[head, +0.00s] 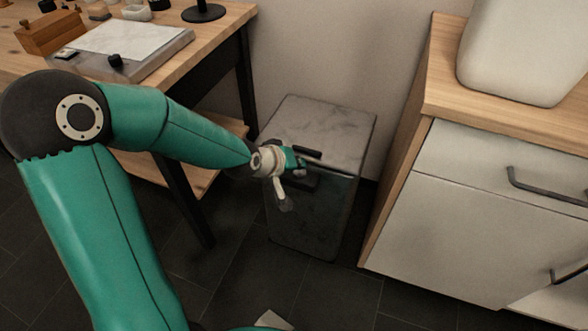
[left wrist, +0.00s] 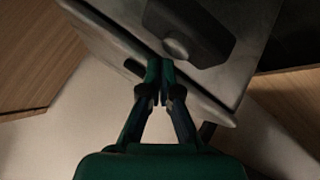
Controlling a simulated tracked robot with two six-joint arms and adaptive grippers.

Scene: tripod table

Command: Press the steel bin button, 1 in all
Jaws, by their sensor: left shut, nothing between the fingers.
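The steel bin (head: 345,128) stands on the floor between the wooden table and the cabinet, grey and box-shaped with a flat lid. In the left wrist view its steel surface (left wrist: 115,28) fills much of the upper middle. A round grey button (left wrist: 177,47) sits on a dark panel there. My left gripper (head: 299,161) is at the bin's upper front edge, and partly hides the front in the head view. In the left wrist view its shut, empty fingertips (left wrist: 160,72) lie just below the button; whether they touch the bin I cannot tell. My right gripper is not in view.
A wooden table (head: 222,24) with dark legs and a lower shelf stands at the left. A cabinet (head: 480,190) with dark handles stands close on the bin's right, with a white container (head: 520,50) on top.

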